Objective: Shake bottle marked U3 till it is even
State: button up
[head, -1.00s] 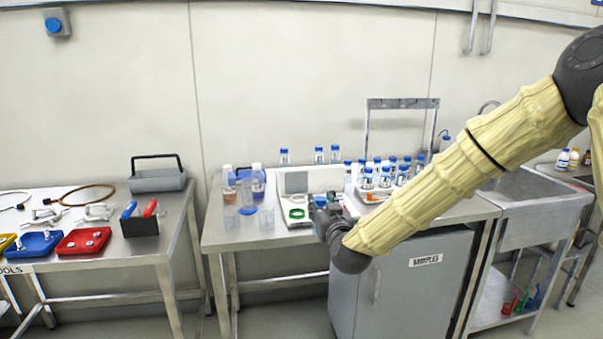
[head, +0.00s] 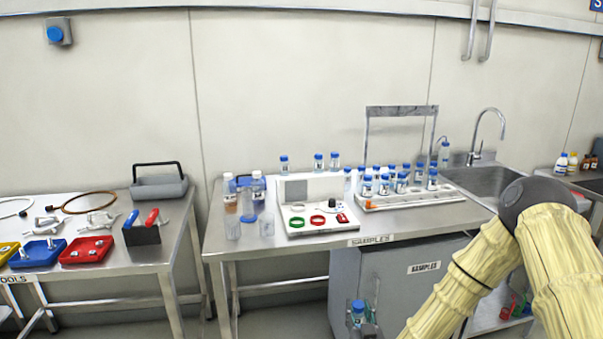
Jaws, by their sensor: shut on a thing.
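My gripper (head: 362,318) is low in the head view, in front of the cabinet under the bench. It is shut on a small bottle with a blue cap (head: 358,307). The bottle looks roughly upright, cap up, and its lower part is cut off by the picture edge and partly hidden by the fingers. Its marking is too small to read, so I cannot tell whether it is U3. I cannot tell how even its contents are.
A white sample rack (head: 410,198) with several blue-capped bottles stands on the steel bench. Left of it is a white device (head: 312,219) with green and red rings. A grey cabinet (head: 398,287) is close behind my gripper.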

jog(key=shift+h, duration=0.3)
jog(key=shift+s+d+f+b, duration=0.15)
jog(key=shift+s+d+f, duration=0.15)
jog(key=shift+s+f, duration=0.3)
jog(key=shift+s+d+f+b, duration=0.1)
jog(key=shift+s+d+f, duration=0.15)
jog(key=shift+s+f, duration=0.3)
jog(key=shift+s+d+f+b, duration=0.15)
jog(key=shift+s+d+f, duration=0.15)
jog(key=shift+s+f, duration=0.3)
dwell(2.9)
dwell(0.7)
